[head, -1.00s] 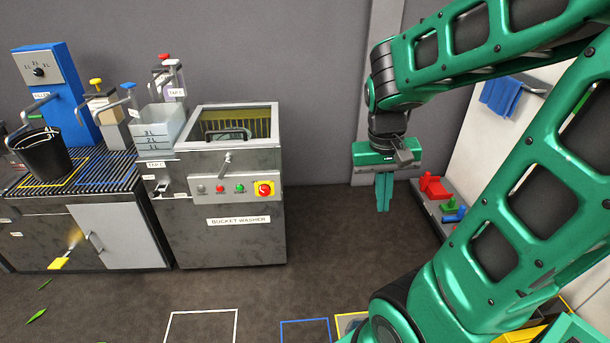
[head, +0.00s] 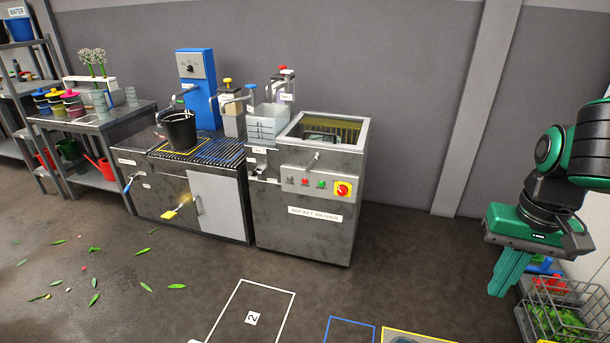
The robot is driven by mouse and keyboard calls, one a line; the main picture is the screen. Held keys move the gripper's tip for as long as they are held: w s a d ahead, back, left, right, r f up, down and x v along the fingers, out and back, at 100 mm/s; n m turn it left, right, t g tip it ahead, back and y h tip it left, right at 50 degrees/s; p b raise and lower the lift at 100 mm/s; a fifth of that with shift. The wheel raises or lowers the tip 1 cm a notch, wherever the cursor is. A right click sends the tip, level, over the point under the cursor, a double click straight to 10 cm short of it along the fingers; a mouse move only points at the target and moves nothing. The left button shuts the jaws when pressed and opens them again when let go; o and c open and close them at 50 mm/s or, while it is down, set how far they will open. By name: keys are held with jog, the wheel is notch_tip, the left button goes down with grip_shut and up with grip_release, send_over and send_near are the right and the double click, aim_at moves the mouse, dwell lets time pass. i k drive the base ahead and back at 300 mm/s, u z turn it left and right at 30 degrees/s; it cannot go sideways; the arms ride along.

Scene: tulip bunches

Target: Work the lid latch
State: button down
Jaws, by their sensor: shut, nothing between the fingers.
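The bucket washer (head: 307,240) is a grey metal cabinet in the middle of the head view. Its lid (head: 322,135) has a window with yellow bristles showing and a dark handle. A small lever latch (head: 314,160) sticks up at the front edge below the lid. Whether it is fastened cannot be told. The panel below has small knobs and a red stop button on yellow (head: 343,190). My gripper (head: 506,287) hangs at the far right, fingers together and pointing down, empty and well apart from the washer.
A black bucket (head: 178,130) stands on the slatted counter left of the washer. A wire basket with greenery (head: 560,325) is below my gripper. Floor outlines, including a white one (head: 243,318), lie in front. Floor between washer and gripper is clear.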

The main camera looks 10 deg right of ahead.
aim_at(316, 156)
jog(key=z, duration=0.45)
jog(key=i, duration=1.8)
jog(key=u, duration=0.75)
